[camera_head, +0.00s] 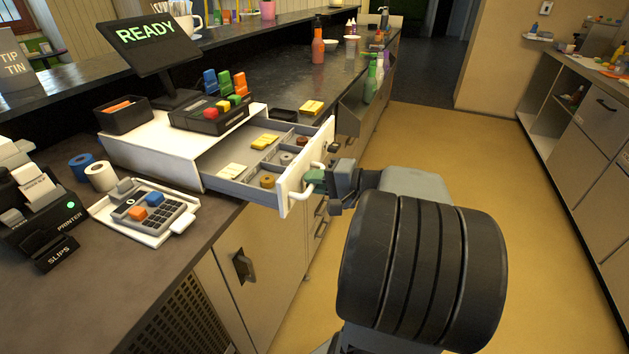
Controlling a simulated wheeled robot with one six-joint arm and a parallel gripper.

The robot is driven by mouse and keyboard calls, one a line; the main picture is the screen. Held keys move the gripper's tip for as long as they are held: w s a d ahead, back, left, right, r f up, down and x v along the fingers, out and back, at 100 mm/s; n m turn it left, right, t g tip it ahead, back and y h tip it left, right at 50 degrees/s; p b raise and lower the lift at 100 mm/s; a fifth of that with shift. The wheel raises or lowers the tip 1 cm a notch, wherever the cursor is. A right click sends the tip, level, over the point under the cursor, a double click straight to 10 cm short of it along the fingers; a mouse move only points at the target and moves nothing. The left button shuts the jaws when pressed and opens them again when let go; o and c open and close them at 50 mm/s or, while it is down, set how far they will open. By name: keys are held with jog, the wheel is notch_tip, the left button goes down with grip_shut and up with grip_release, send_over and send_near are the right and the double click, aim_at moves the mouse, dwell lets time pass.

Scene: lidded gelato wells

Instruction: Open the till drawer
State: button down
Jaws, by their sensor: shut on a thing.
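The till drawer (290,185) stands pulled out of the white till housing (150,150), toward the right over the counter's edge. Its grey compartments show yellow stacks and several round coin-like pieces. The white drawer handle (310,187) sticks out from the drawer front. My gripper (318,178) is at the front and is shut on this handle. The greenish fingertips hide part of it. My arm reaches in from the lower right.
A card terminal (147,210) and a printer (50,220) stand at the left. Bottles (318,45) stand farther back. The yellow floor (430,140) right of the drawer is clear.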

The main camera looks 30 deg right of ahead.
jog(key=c, duration=1.2)
grip_release()
jog(key=shift+o, duration=0.2)
jog(key=v, duration=1.4)
